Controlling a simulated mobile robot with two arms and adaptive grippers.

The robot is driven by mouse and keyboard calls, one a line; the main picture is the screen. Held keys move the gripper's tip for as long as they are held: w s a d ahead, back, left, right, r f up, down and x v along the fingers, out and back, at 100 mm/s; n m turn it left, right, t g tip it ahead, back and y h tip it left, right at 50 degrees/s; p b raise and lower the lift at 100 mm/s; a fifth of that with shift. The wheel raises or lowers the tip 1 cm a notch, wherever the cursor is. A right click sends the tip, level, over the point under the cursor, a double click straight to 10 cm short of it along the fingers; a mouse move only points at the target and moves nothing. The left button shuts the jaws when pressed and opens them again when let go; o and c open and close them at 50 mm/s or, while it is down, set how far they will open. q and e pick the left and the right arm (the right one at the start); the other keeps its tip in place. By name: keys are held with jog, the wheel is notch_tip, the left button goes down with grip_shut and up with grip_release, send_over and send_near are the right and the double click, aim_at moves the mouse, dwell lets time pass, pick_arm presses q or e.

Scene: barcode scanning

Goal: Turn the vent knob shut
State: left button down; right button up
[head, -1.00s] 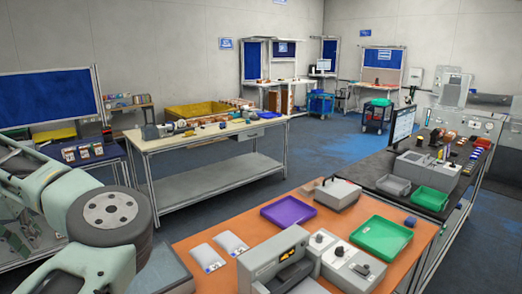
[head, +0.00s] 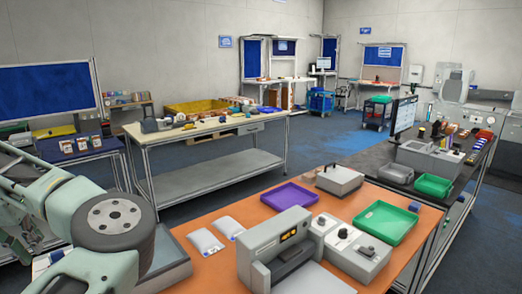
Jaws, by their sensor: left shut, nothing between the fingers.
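A grey sealer-like machine (head: 280,245) stands on the orange-topped table, with a dark slot in its front. Beside it on the right is a grey control box (head: 357,255) with dark knobs on top, one at its back (head: 343,233) and one nearer the front (head: 366,250). A smaller knob (head: 321,219) sits on the part to their left. I cannot tell which knob is the vent knob, nor its setting. My left gripper (head: 20,243) is at the far left edge, partly hidden by my arm, shut and empty, well away from the knobs. My right gripper is out of view.
The orange table (head: 190,272) also holds a purple tray (head: 288,197), a green tray (head: 384,223), a grey box with a handle (head: 339,181) and two white pouches (head: 206,242). A dark bench (head: 455,187) stands at right. Blue-grey floor lies open beyond.

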aim_at(54, 257)
pick_arm(q)
notch_tip(54, 257, down, 4)
jog(key=b, duration=0.2)
jog(key=shift+b, duration=0.4)
jog(key=shift+w, duration=0.2)
jog(key=shift+d+f+b, duration=0.1)
jog(key=shift+d+b, duration=0.25)
jog(key=shift+b, duration=0.05)
dwell(0.4)
